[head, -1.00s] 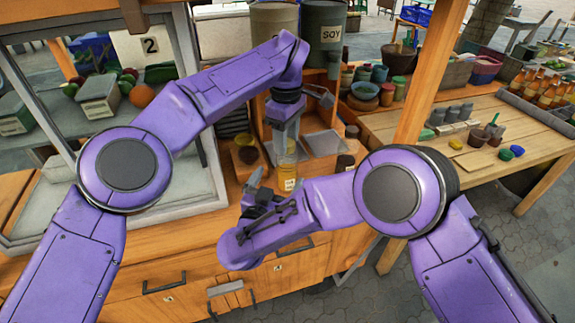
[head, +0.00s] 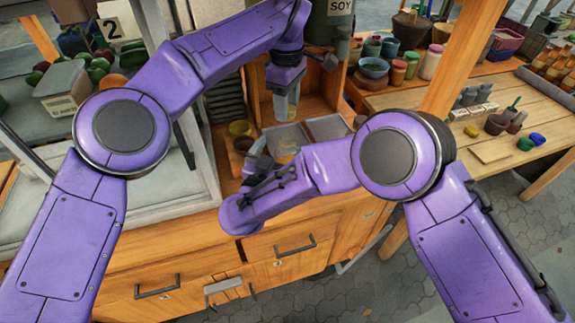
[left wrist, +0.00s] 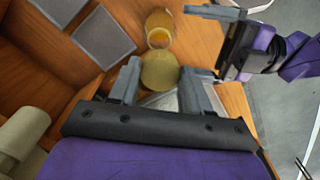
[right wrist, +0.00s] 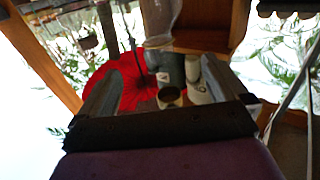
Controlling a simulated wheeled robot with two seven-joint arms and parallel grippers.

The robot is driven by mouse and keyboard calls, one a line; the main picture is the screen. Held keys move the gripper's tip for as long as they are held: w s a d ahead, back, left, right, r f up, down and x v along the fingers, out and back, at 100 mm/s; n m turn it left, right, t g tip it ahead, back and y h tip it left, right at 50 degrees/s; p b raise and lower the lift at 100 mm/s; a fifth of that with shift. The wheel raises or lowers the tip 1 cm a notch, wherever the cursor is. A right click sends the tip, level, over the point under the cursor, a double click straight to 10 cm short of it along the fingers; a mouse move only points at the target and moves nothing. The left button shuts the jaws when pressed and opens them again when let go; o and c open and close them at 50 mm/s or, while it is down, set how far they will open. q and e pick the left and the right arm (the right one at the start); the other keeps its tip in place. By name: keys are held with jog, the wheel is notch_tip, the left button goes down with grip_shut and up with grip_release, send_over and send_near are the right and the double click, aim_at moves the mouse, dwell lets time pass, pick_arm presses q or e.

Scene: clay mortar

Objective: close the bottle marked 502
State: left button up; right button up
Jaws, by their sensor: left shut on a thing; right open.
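My left gripper (head: 284,110) is above the counter in the head view and is shut on a round yellowish piece that looks like a cap (left wrist: 160,70). A glass bottle with yellow contents (left wrist: 158,20) stands beyond the cap in the left wrist view. In the head view a yellow part of the bottle (head: 285,159) shows behind my right gripper (head: 257,155). I cannot read the bottle's marking.
Grey trays (head: 327,128) lie on the counter behind the grippers. A wooden post (head: 470,60) and a side table with jars are at the right.

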aim_at(283, 163)
pick_arm(q)
jog(key=shift+w+a+f, duration=0.1)
jog(key=shift+w, duration=0.05)
pick_arm(e)
notch_tip(283, 163, down, 7)
jog(key=shift+r, duration=0.1)
jog(key=x, duration=0.6)
jog(key=shift+w+d+f, duration=0.15)
jog(key=shift+w+f, duration=0.15)
jog(key=shift+w, duration=0.1)
jog(key=shift+w+d, duration=0.15)
jog(key=shift+w, duration=0.25)
jog(key=shift+r, duration=0.1)
jog(key=c, duration=1.5)
pick_arm(q)
jog(key=shift+d+f, duration=0.2)
jog(key=shift+f, duration=2.3)
pick_arm(e)
jog(key=shift+o, duration=0.2)
